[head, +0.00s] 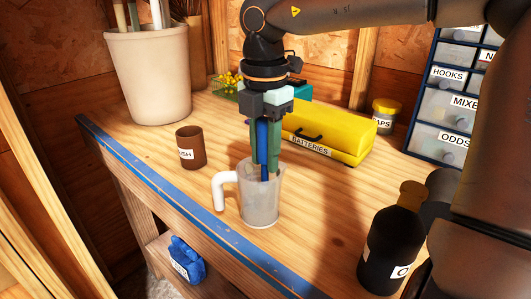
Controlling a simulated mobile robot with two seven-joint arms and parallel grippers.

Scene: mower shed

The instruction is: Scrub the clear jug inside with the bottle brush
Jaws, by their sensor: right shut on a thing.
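The clear jug (262,207) with a white handle on its left stands upright near the middle of the workbench. My right gripper (265,166) points straight down over the jug's mouth, its fingertips at about rim height. It is shut on the blue handle of the bottle brush (263,136). The brush is upright, and its lower end goes down into the jug. The bristles are hard to make out through the hazy wall, so I cannot tell whether they touch the side or the bottom. My left gripper is not in view.
A brown labelled cup (190,148) stands left of the jug, a yellow batteries box (335,125) behind it. A dark bottle (388,252) stands at the front right. A beige bucket (150,80), a yellow-lidded jar (385,117) and a drawer cabinet (455,95) stand at the back. The bench's blue edge (190,198) runs in front.

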